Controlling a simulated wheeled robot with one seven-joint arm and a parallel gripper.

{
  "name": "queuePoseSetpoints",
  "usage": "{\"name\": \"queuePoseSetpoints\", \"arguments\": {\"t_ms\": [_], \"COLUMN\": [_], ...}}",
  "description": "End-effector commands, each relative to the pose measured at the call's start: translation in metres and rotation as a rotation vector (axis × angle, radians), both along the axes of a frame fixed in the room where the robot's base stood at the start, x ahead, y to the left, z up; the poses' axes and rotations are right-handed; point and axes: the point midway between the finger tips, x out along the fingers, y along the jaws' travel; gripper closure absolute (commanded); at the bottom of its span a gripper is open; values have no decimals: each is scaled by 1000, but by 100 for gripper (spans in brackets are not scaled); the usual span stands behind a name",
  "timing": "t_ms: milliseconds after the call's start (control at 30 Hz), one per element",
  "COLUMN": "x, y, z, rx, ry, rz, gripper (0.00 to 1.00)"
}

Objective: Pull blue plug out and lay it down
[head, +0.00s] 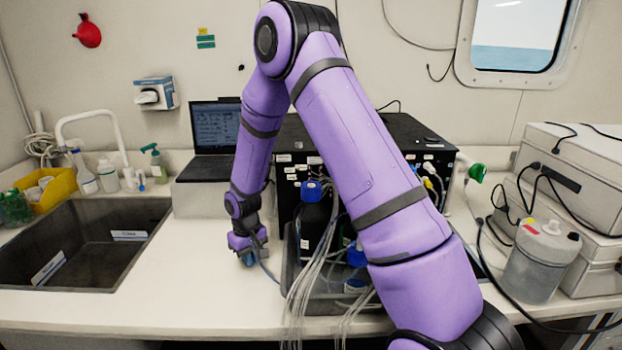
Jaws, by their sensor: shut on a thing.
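My gripper (247,250) points down, low over the white counter, to the left of the black tray. It is shut on a small blue piece (248,260), which looks like the blue plug; a thin grey-blue cable (264,266) runs from it to the right. The plug is mostly covered by the fingers. I cannot tell whether it touches the counter. The black box (292,196) with white labels and plugged cables stands behind, partly hidden by my arm. The socket the plug belongs to cannot be made out.
A black tray (312,303) holds blue-capped bottles (312,190) and bundled grey tubes. A laptop (214,127) on a white block stands behind my gripper. The sink (75,250) is at left. The counter (205,262) between sink and tray is clear.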

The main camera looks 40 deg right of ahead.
Motion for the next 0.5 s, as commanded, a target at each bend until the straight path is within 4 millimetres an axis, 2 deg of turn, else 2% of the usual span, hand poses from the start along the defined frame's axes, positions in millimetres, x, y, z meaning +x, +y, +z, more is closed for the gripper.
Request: {"name": "queuePoseSetpoints", "arguments": {"t_ms": [167,200,300,500], "x": [0,0,0,0], "y": [0,0,0,0], "z": [0,0,0,0], "rx": [0,0,0,0], "ry": [-1,-1,-1,-1], "rz": [0,0,0,0], "gripper": [100,81,58,56]}}
